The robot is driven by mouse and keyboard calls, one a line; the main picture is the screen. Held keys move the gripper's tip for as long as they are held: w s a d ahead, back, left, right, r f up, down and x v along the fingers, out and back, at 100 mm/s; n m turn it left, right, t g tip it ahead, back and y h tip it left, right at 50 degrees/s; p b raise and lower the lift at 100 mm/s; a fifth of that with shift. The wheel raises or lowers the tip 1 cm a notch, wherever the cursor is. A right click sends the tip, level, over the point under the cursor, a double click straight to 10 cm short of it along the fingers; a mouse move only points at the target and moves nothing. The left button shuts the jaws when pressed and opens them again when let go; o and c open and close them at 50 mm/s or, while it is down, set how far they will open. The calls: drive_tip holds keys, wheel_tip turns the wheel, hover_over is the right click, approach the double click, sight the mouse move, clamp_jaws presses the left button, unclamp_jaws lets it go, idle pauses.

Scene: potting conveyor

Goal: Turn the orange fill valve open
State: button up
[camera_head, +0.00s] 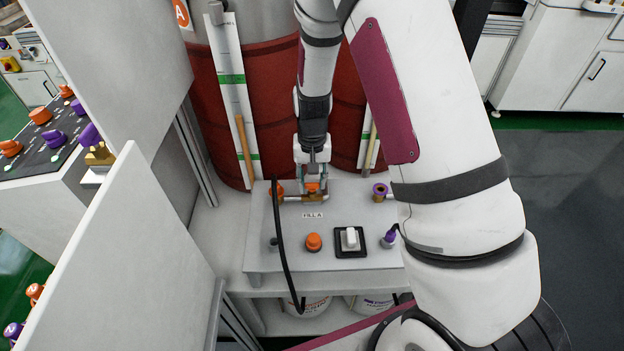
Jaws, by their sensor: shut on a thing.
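The orange fill valve (312,187) sits on a brass pipe fitting at the back of the grey panel (262,262), above the label "FILL A" (312,215). My gripper (312,178) reaches down from behind and above and is shut on the valve's orange handle. The fingers hide part of the handle, so its exact angle is hard to tell. A second orange part (276,190) stands at the left end of the brass pipe, partly behind a black cable.
A black cable (282,250) hangs over the panel's left side. An orange knob (313,242), a white rocker switch (350,239), a purple knob (389,237) and a purple-topped fitting (380,191) are nearby. Red drums (262,85) stand behind; a pale panel (130,260) bounds the left.

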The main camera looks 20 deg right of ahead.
sight(312, 183)
drive_tip(key=o, duration=1.2)
drive_tip(key=shift+c, duration=0.2)
drive_tip(key=shift+r, duration=0.1)
wheel_tip(312, 183, up, 12)
